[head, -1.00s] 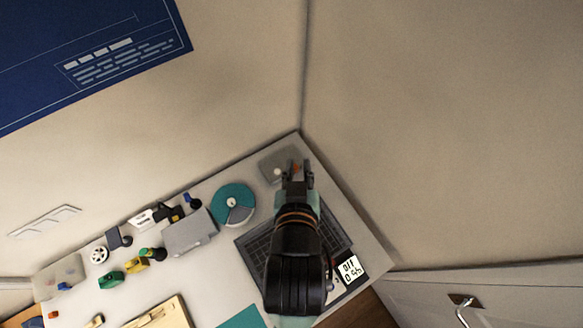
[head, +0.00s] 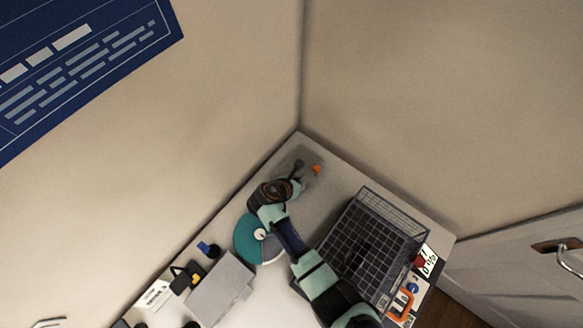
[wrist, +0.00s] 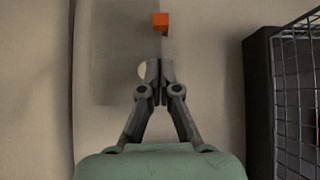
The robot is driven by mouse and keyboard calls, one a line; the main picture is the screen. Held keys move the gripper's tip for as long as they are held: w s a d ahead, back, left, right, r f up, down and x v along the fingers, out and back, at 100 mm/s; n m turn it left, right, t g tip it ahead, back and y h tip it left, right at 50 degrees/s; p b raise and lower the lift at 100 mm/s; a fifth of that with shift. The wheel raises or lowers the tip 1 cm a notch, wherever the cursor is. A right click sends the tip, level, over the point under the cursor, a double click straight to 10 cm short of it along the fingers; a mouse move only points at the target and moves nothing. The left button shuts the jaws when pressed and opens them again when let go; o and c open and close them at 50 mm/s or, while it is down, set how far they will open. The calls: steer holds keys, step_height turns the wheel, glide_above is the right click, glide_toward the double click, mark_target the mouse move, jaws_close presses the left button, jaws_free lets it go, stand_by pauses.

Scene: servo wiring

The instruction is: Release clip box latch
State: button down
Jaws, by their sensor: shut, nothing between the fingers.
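The clip box (head: 292,181) is a flat grey case at the back corner of the table. Its small orange latch (head: 316,168) sticks up at its right side. In the wrist view the box (wrist: 105,60) lies ahead and to the left, and the orange latch (wrist: 160,22) shows at the top centre, at the box's right edge. My gripper (wrist: 155,65) is shut and empty. Its tips point toward the latch with a gap in the picture. In the head view my gripper (head: 298,168) is over the box, left of the latch. The tips partly hide a pale round spot.
A black wire basket (head: 375,240) stands right of my arm; its side shows at the right of the wrist view (wrist: 300,90). A teal and grey disc (head: 247,237) lies under my arm. A grey box (head: 220,288) sits at the front left. Walls close in behind the corner.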

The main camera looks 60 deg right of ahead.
mark_target(316, 168)
steer(key=b+x, duration=0.3)
steer(key=x, duration=0.7)
steer(key=shift+s, duration=0.1)
steer(key=d, duration=0.2)
steer(key=shift+s+d+b, duration=0.2)
steer(key=shift+d+b, duration=0.15)
steer(key=shift+a, duration=0.15)
